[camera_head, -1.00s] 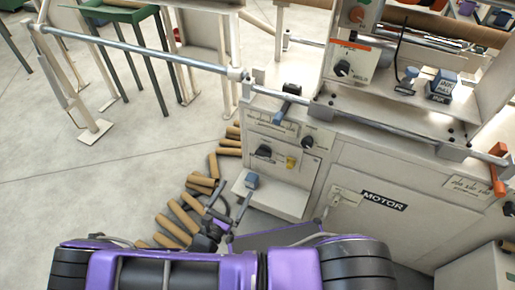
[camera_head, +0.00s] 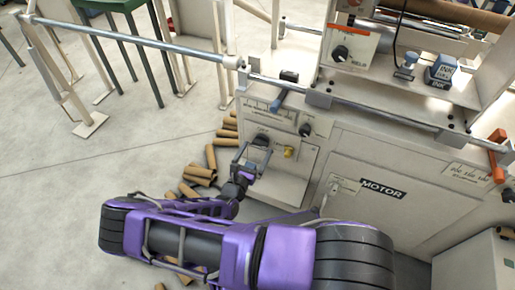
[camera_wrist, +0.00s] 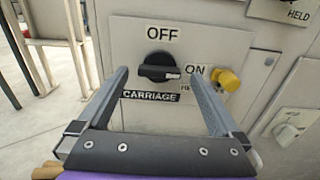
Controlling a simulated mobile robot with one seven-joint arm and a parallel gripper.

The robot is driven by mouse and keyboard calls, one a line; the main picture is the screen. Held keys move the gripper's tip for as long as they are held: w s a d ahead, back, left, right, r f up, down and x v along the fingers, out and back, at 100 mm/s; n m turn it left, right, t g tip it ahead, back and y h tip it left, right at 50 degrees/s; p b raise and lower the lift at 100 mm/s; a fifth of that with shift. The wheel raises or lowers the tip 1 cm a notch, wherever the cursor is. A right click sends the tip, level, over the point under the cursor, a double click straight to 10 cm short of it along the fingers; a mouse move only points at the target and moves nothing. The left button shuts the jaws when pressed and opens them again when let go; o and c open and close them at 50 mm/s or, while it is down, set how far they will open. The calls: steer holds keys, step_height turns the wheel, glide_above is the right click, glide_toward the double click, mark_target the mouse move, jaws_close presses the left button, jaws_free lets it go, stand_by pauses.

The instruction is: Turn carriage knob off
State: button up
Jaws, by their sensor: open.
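The carriage knob (camera_wrist: 158,68) is a black rotary knob on a pale panel, with OFF above it, ON to its right and a CARRIAGE label (camera_wrist: 150,95) below. Its white mark points right, toward ON. My gripper (camera_wrist: 160,75) is open; its two fingers reach toward the panel on the left and right of the knob, apart from it as far as I can tell. In the head view my gripper (camera_head: 250,154) is in front of the machine's lower left panel, and it partly covers the carriage knob (camera_head: 261,140).
A yellow knob (camera_wrist: 228,80) is close to the right finger. Another dark knob (camera_head: 305,130) is up and right on the machine (camera_head: 400,160). A metal bar (camera_head: 130,42) runs along the top. Cardboard tubes (camera_head: 200,173) lie on the floor to the left.

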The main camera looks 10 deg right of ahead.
steer(key=shift+x, duration=0.9)
steer(key=shift+c, duration=0.3)
steer(key=c, duration=1.2)
steer(key=shift+c, duration=0.2)
